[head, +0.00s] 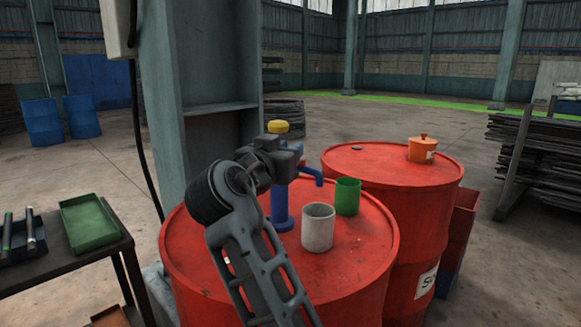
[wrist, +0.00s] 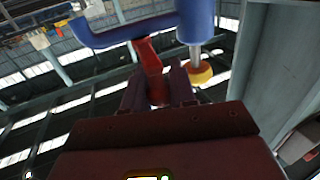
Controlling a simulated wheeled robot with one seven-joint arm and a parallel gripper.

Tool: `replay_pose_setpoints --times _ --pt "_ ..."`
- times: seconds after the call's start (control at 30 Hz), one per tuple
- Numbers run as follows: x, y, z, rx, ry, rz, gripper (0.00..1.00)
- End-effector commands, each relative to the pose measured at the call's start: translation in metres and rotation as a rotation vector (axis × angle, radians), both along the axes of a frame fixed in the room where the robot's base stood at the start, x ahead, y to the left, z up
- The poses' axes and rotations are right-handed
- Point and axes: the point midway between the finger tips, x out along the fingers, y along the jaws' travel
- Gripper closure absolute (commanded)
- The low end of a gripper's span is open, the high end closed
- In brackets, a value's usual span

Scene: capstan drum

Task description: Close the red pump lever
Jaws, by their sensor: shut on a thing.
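The blue pump (head: 280,206) stands upright on the near red drum, with a yellow knob (head: 279,127) on top and a spout (head: 312,175) pointing right. In the wrist view the pump body (wrist: 196,22) and the yellow knob (wrist: 200,74) show close up. The red lever (wrist: 150,56) reaches from the pump down between the fingers of my gripper (wrist: 157,88). My gripper is shut on the lever. In the head view my gripper (head: 290,160) covers the pump's upper part, and the red lever is hidden there.
A grey cup (head: 318,228) and a green cup (head: 347,197) stand on the near drum (head: 372,262), right of the pump. An orange pot (head: 422,149) sits on the drum behind. A steel column (head: 165,100) rises behind left. A table with a green tray (head: 88,223) is at left.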

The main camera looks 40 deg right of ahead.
Motion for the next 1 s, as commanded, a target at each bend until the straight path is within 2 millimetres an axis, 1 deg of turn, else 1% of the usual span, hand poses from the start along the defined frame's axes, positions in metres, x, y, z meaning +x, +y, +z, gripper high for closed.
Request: replay_pose_setpoints --times 0.03,0.3,0.77,0.8,1.0 --pt "0.0017 -0.0004 -0.0076 0.006 0.008 -0.023 1.00" --pt "0.0034 -0.0012 -0.0068 0.008 0.011 -0.093 1.00" --pt "0.0035 -0.0020 -0.0063 0.009 0.012 -0.104 1.00" --pt "0.0034 -0.0021 -0.0064 0.009 0.012 -0.104 0.71" --pt "0.0030 -0.0002 -0.0067 0.009 0.013 -0.104 0.51"
